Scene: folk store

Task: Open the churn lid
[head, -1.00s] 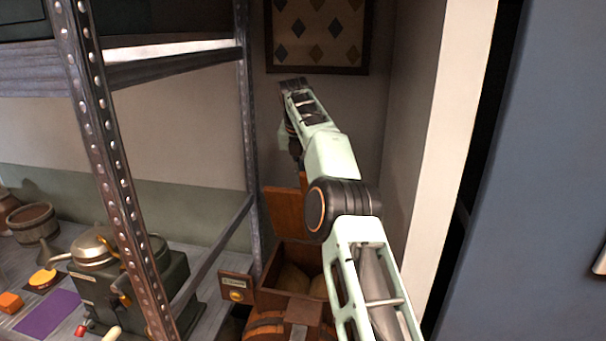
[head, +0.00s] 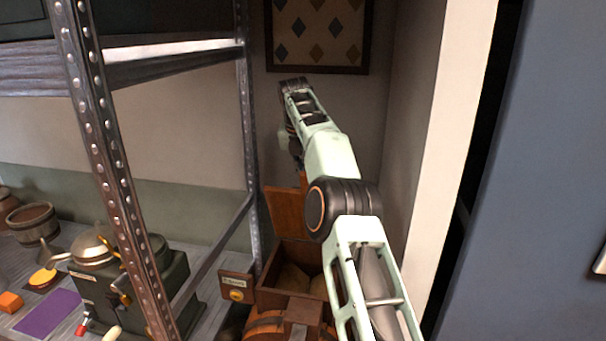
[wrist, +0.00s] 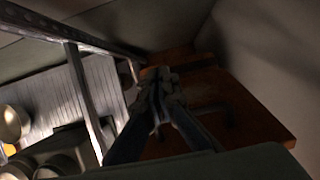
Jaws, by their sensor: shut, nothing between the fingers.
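The wooden churn box (head: 262,299) stands low at the centre in the head view. Its brown lid (head: 287,212) stands raised at the back, and the inside shows pale rounded contents. My arm hides the lid's right part and part of the box. In the wrist view, my gripper (wrist: 158,92) is shut and empty, over or close to a brown wooden surface (wrist: 235,112) that looks like the lid. I cannot tell whether they touch.
A riveted metal shelf post (head: 110,180) stands left of the box. A dark grinder-like machine (head: 130,285), a small wooden tub (head: 34,226) and a purple cloth (head: 48,312) are on the shelf. A pale wall edge (head: 448,150) rises close on the right.

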